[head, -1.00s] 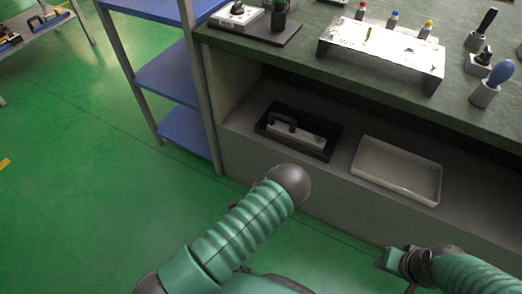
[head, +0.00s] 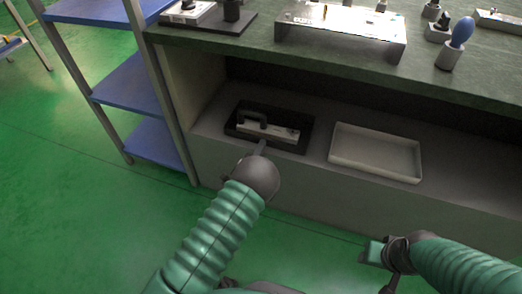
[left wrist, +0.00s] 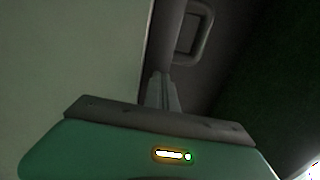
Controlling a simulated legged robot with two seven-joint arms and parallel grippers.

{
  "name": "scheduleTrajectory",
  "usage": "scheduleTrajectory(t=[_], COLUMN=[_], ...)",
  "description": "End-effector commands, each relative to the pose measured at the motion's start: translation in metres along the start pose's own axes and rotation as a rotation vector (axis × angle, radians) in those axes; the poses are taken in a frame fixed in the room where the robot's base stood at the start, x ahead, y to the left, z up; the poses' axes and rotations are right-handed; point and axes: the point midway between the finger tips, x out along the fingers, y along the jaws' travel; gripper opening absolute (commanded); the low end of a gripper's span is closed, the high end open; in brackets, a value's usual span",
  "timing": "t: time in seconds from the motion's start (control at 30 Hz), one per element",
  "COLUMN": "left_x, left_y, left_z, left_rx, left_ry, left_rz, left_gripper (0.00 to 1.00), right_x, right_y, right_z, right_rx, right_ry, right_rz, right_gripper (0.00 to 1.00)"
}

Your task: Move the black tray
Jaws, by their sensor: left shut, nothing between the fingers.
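The black tray (head: 291,120) lies on the shelf under the workbench, left of centre in the head view. A grey metal part with a dark handle (head: 265,127) lies in it. My left gripper (head: 262,146) is shut and empty, pointing at the tray's front edge; I cannot tell whether it touches it. In the left wrist view the closed fingers (left wrist: 160,92) show below a grey loop handle (left wrist: 195,35). My right gripper (head: 372,252) is low at the right, away from the tray; its finger opening is not clear.
A pale empty tray (head: 376,152) lies on the same shelf, right of the black one. The green workbench top (head: 260,50) overhangs the shelf and carries a metal fixture (head: 340,32) and tools. A blue-shelved rack (head: 128,85) stands close at the left.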

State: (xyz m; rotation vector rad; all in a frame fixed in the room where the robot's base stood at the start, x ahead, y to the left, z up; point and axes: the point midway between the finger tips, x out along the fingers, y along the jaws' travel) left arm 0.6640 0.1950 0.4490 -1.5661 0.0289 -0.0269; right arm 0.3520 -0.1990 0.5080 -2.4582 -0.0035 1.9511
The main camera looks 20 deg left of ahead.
Motion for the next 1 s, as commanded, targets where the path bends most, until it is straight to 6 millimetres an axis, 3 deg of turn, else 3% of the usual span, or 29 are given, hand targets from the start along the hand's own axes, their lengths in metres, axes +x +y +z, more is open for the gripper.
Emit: scheduleTrajectory(t=[0.33,0.7,1.0], left_x=[0.003,0.060,0.063], left_y=[-0.001,0.001,-0.001], left_z=[0.001,0.000,0.001], left_rx=[0.000,-0.002,-0.001], left_ry=[-0.001,0.000,-0.001], left_rz=[0.000,-0.002,0.001], left_gripper=[0.00,0.00,0.00], right_x=[0.001,0.015,0.014], right_y=[0.000,0.000,0.000], right_z=[0.000,0.004,0.003], right_rx=[0.000,0.000,0.000], right_ry=[0.000,0.000,0.000], right_rz=[0.000,0.000,0.000], right_gripper=[0.45,0.45,0.45])
